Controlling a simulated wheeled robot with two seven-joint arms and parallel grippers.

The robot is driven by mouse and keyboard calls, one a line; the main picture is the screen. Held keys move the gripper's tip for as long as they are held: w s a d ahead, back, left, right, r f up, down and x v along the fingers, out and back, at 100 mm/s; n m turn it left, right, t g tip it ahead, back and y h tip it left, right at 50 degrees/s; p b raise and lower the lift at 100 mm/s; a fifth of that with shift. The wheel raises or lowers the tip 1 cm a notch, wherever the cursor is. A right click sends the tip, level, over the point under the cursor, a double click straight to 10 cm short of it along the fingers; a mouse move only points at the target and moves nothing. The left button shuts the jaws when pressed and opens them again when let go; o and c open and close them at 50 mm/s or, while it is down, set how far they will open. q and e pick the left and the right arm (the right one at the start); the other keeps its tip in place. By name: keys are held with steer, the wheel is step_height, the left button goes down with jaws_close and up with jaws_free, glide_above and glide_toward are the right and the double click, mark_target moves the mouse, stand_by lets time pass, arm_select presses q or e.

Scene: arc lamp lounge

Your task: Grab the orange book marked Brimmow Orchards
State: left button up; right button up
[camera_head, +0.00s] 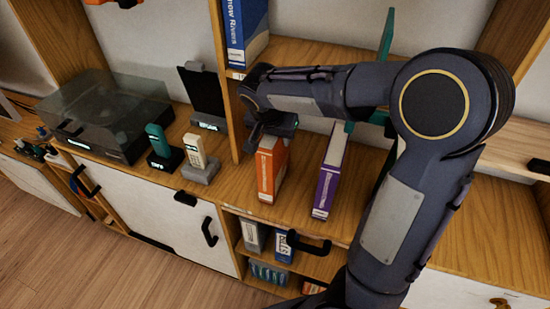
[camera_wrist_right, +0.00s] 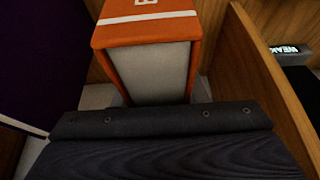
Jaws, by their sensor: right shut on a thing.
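The orange book (camera_head: 267,175) stands upright on the wooden shelf top, its spine facing out. Its spine lettering is too small to read for certain. My right gripper (camera_head: 272,128) reaches in from the right and is shut on the upper part of the orange book. In the right wrist view the book's orange cover and pale page block (camera_wrist_right: 155,70) sit against the dark gripper (camera_wrist_right: 160,122). The fingertips are partly hidden there. My left gripper is not in view.
A purple book (camera_head: 328,178) stands right of the orange one, with a gap between. A wooden divider (camera_head: 236,120) is close on the left. Blue binder (camera_head: 246,35) stands on the upper shelf. Two phones, one teal (camera_head: 158,140) and one cream (camera_head: 196,150), stand left of the divider.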

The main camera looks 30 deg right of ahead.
jaws_close()
steer(key=shift+r, duration=0.15)
